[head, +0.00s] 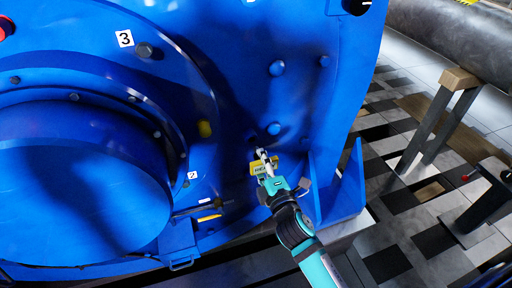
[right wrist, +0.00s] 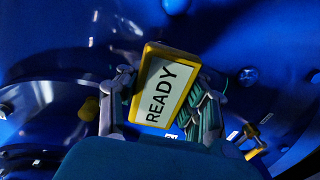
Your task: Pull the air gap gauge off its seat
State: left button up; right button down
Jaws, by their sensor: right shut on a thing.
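The air gap gauge (head: 262,168) is a small yellow-edged block with a white face reading READY. It is at the blue motor housing's lower right in the head view. In the right wrist view the gauge (right wrist: 160,88) fills the space between the fingers, tilted. My right gripper (head: 268,172) is shut on the gauge, one finger on each side; it also shows in the right wrist view (right wrist: 158,105). The gauge's back and its seat are hidden, so I cannot tell if it touches the seat. My left gripper is not in view.
The large blue motor housing (head: 250,60) with bolts and number labels fills the left and middle. A blue bracket (head: 340,190) stands just right of my right gripper. A yellow plug (head: 205,129) sits on the housing. A trestle (head: 437,115) holds a grey cylinder (head: 450,35) at right.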

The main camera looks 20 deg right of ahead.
jog(key=s+b, duration=0.4)
jog(key=s, duration=1.8)
jog(key=shift+d+b, duration=0.4)
